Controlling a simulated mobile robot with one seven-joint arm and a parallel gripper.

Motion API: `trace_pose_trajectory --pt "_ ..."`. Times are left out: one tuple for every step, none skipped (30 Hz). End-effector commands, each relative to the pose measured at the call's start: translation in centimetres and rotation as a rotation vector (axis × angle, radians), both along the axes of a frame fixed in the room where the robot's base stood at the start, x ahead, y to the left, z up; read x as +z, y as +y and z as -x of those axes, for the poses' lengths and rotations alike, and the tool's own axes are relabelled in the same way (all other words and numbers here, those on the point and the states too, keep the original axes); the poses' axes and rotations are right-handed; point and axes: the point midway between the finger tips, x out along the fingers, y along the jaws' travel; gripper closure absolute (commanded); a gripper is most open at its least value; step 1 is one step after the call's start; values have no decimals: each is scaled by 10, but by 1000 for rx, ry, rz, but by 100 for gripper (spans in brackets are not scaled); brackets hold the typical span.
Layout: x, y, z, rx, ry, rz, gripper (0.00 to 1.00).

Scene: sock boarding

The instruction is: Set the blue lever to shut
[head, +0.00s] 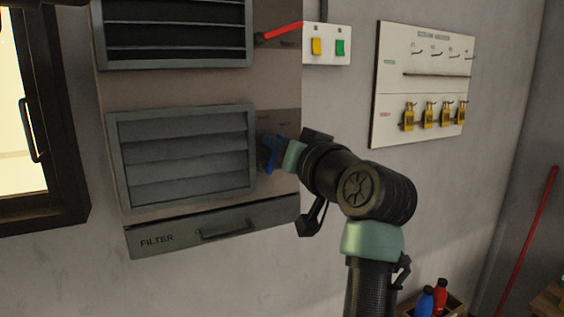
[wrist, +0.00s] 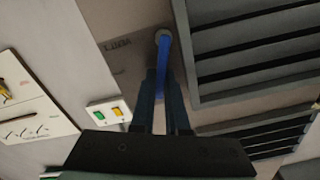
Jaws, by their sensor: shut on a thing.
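The blue lever (head: 270,154) is on the wall panel, just right of the lower louvre (head: 182,160). In the wrist view the blue lever (wrist: 164,62) runs from a round pivot down between my fingers. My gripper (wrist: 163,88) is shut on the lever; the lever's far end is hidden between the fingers. In the head view my gripper (head: 283,156) reaches the lever from the right and covers part of it. The lower louvre's slats look grey and tilted in the head view. Lettering by the pivot is too small to read fully.
Above are a dark-gapped louvre (head: 178,30) and a red lever (head: 284,31). Right of them is a switch box (head: 327,45) with yellow and green switches. A filter drawer (head: 160,239) sits below. A board with brass padlocks (head: 390,80) hangs further right.

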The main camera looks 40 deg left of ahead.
Motion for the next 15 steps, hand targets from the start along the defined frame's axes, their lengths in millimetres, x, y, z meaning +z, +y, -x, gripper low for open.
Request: trace_pose_trajectory --pt "-3 0 1 -1 -40 13 100" --pt "-2 0 2 -3 -60 20 100" --pt "-1 0 3 -3 -81 29 100" --pt "-1 1 3 -2 -94 35 100" --pt "0 1 4 -3 -105 40 100" --pt "1 1 4 -3 -114 44 100" --pt "1 1 5 -3 -118 46 100" --pt "2 2 5 -3 -121 48 100" --pt "2 2 5 -3 -123 48 100" --pt "3 2 5 -3 -122 49 100" --pt "3 2 5 -3 -122 49 100" --pt "3 2 5 -3 -122 49 100" --pt "3 2 5 -3 -122 49 100" --pt "3 2 5 -3 -121 48 100" --pt "3 2 5 -3 -121 48 100"
